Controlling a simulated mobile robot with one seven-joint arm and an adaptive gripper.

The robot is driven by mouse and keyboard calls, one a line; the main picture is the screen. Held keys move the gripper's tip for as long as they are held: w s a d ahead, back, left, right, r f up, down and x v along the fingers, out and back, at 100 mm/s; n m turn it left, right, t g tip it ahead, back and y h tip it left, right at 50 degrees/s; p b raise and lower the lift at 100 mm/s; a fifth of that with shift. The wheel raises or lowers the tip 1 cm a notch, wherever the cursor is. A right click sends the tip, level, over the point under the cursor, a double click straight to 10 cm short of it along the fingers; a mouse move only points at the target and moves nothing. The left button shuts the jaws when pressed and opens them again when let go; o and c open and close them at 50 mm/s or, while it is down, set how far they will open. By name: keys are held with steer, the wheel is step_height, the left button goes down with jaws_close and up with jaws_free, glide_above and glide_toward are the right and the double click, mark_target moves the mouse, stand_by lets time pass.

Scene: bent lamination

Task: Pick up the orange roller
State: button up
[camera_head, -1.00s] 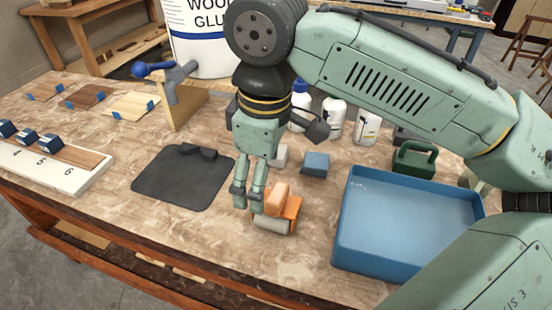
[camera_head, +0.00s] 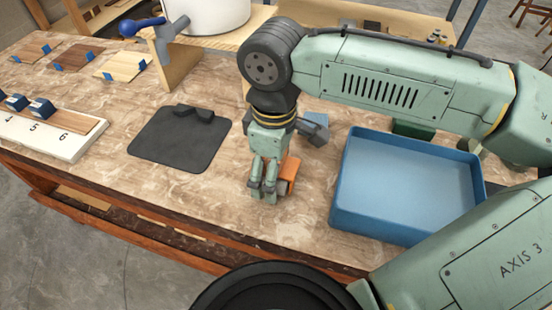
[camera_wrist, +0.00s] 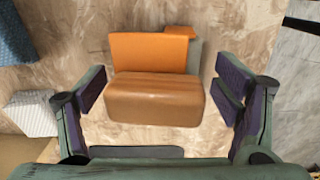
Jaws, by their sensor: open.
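The orange roller (camera_wrist: 153,52) lies on the marbled bench top. In the wrist view it has an orange body and a tan-orange block-like part nearest the gripper, with a grey-green part behind at the right. In the head view the roller (camera_head: 291,168) is partly hidden behind my gripper. My gripper (camera_head: 264,196) points down at the roller. In the wrist view my gripper (camera_wrist: 164,96) is open, with one finger on each side of the tan-orange part and a visible gap on both sides. Whether the fingertips touch the bench cannot be told.
A blue tray (camera_head: 340,190) stands close at the right of the roller. A black mat (camera_head: 170,148) lies to the left. A white numbered board (camera_head: 62,146) is at the far left. A white block (camera_wrist: 32,112) and a blue block (camera_wrist: 14,38) lie nearby. The bench front is clear.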

steer(key=shift+f, duration=0.25)
steer(key=shift+c, duration=0.4)
steer(key=c, duration=1.3)
